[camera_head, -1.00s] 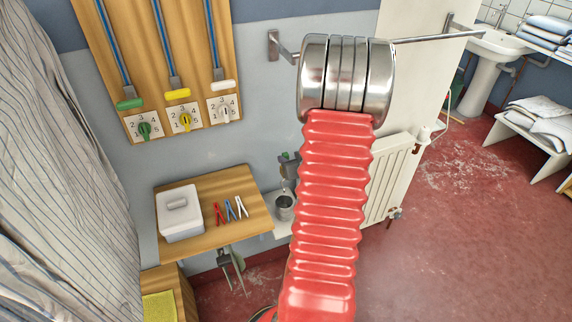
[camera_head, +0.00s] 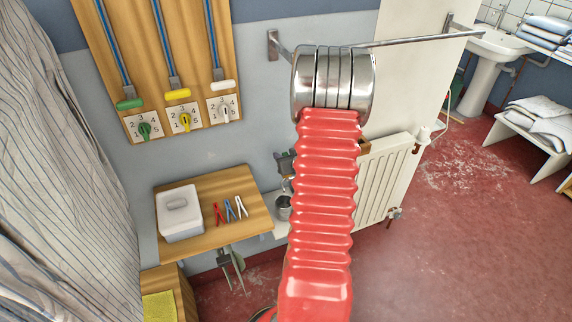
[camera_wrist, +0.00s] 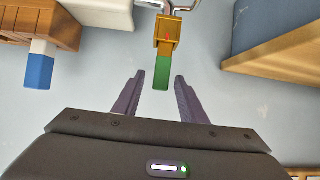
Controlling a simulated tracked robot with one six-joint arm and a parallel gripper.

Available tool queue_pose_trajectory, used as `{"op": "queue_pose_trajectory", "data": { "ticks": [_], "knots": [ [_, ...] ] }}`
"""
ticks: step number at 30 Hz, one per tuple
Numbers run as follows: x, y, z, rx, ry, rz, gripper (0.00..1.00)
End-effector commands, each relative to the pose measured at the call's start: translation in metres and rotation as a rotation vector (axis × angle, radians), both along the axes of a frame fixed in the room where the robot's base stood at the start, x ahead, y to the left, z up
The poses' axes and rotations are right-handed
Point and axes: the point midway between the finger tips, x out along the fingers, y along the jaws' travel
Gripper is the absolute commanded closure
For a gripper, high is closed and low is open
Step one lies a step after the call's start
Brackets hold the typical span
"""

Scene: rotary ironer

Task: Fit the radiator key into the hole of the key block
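In the wrist view my gripper (camera_wrist: 152,85) is open, with its two dark fingers spread apart. A green bar (camera_wrist: 162,74) shows between the fingertips, and no finger visibly touches it. Its far end meets a brass-coloured block (camera_wrist: 167,29) with a small red mark. I cannot tell for sure whether these are the radiator key and the key block. In the head view my red ribbed arm hides my gripper. A small dark fitting (camera_head: 286,163) on the wall shows just left of the arm, partly covered by it.
A wooden shelf (camera_head: 238,181) holds a white lidded box (camera_head: 179,213) and several coloured clips (camera_head: 230,210). A metal cup (camera_head: 283,207) stands beside it. A white radiator (camera_head: 384,183) is right of my arm. The red floor (camera_head: 460,250) at right is clear.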

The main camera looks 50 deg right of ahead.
Motion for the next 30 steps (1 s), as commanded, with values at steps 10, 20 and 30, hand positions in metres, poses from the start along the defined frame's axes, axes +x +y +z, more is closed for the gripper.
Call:
{"op": "queue_pose_trajectory", "data": {
  "ticks": [10, 20, 30],
  "knots": [
    [-0.0002, 0.0001, 0.0001, 0.000, 0.000, 0.000, 0.71],
    [-0.0002, 0.0001, 0.0001, 0.000, 0.000, 0.000, 0.94],
    [-0.0001, 0.0000, 0.0003, 0.000, 0.000, 0.000, 1.00]
  ]
}}
